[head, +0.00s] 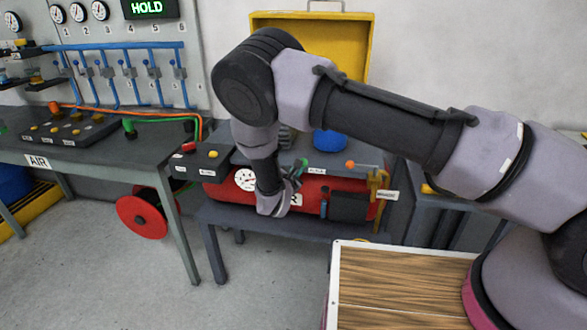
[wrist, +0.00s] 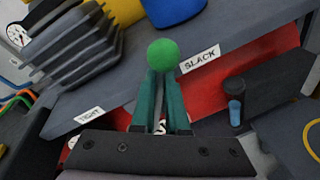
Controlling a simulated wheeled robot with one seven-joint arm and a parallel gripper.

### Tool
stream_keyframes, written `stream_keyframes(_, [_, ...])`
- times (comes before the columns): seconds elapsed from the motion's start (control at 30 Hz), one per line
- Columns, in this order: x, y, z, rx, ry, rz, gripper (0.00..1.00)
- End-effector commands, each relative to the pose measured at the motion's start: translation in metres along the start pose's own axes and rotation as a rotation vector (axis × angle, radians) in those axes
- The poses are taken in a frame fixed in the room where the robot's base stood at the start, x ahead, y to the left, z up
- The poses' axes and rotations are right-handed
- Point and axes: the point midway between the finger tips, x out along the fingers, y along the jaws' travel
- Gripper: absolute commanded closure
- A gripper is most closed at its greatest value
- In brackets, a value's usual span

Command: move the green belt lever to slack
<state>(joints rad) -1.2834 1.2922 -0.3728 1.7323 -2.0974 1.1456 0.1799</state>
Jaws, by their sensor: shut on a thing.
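The green belt lever's round knob (wrist: 163,52) shows in the wrist view at the tips of my gripper (wrist: 164,78). My gripper is shut on the lever, and its two teal fingers hide most of the shaft. The white SLACK label (wrist: 200,60) is just right of the knob. The TIGHT label (wrist: 97,112) is lower left, farther from the knob. In the head view my gripper (head: 296,178) is at the front of the bench with the red tank, and the lever is small and partly hidden by my wrist.
The red tank (head: 221,191) with a white gauge (head: 245,180) lies under the bench top. A dark ribbed block (wrist: 75,50) stands left of the lever. A blue round object (head: 329,141) and an orange-knobbed lever (head: 350,164) are to the right.

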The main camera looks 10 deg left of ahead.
Motion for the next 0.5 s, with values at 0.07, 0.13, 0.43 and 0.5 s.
stream_keyframes(0.07, [0.0003,-0.0040,-0.0004,0.028,0.007,0.003,1.00])
stream_keyframes(0.13, [0.0007,-0.0060,-0.0004,0.051,0.011,0.005,1.00])
stream_keyframes(0.43, [0.0013,-0.0090,-0.0010,0.092,0.020,0.011,1.00])
stream_keyframes(0.5, [0.0013,-0.0092,-0.0011,0.093,0.021,0.011,1.00])
